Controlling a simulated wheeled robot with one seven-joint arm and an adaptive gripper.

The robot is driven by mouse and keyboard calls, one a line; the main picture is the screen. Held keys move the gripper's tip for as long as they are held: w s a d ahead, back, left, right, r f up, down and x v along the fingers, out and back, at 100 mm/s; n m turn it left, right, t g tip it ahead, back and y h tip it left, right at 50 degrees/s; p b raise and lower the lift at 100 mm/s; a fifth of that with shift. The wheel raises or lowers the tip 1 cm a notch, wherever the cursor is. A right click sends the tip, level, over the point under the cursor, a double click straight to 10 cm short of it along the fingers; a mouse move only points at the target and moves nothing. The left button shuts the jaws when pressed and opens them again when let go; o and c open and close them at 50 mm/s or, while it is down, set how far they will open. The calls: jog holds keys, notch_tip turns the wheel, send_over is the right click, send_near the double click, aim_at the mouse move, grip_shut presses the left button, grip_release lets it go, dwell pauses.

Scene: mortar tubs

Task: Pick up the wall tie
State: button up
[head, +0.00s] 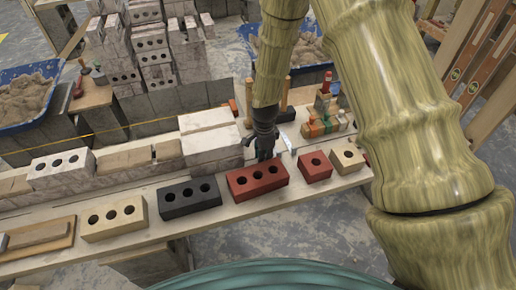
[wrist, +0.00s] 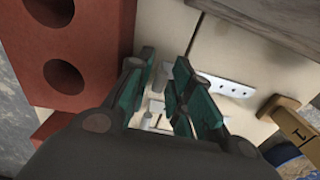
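A pale metal strip with a row of holes, which looks like the wall tie (wrist: 228,86), lies on the light board in the wrist view. Its left part passes behind my gripper's right finger. My gripper (wrist: 160,75) has teal fingers with a clear gap between them, and I see nothing clamped. Other pale metal pieces (wrist: 152,116) show between the fingers; I cannot tell whether they belong to the tie. In the head view my gripper (head: 264,148) points down at the board, behind the red three-hole brick; a small pale piece (head: 284,143) shows just right of it.
The red three-hole brick (head: 257,179) stands close in front of my gripper and shows at left in the wrist view (wrist: 80,50). Pale blocks (head: 210,140) stand to the left. Several tools and coloured pieces (head: 325,122) lie to the right. A wooden piece (wrist: 290,122) is near the strip.

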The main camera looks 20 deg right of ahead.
grip_shut()
